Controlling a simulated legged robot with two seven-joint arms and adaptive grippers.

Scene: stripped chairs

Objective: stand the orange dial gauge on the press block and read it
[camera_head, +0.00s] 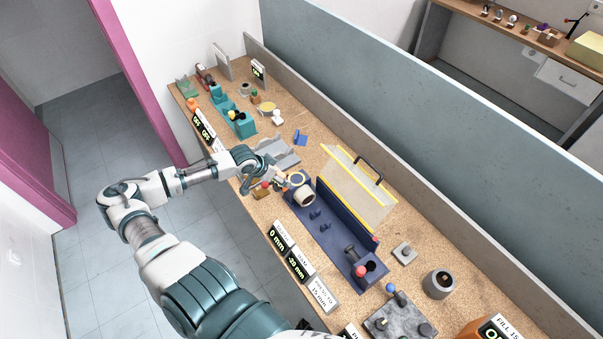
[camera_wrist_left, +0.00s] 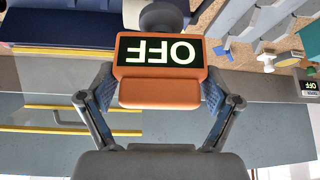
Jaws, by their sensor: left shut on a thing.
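My left gripper (camera_wrist_left: 160,92) is shut on the orange dial gauge (camera_wrist_left: 160,96), one finger on each side. The gauge's display reads OFF and appears upside down in the left wrist view. A dark round part (camera_wrist_left: 160,16) shows just beyond it; I cannot tell whether it belongs to the gauge. In the head view the left gripper (camera_head: 283,182) is over the bench, close beside the pale cylinder at the far end of a dark blue fixture (camera_head: 335,240), which seems to be the press block. The gauge is mostly hidden there. My right gripper is not in view.
Signs reading 0 mm, -20 mm and 15 mm (camera_head: 322,295) line the bench's front edge. A pale yellow-edged panel (camera_head: 357,190) stands behind the fixture. A grey cylinder (camera_head: 438,284) and a grey plate with knobs (camera_head: 400,318) are nearer. Teal blocks (camera_head: 238,122) stand farther away.

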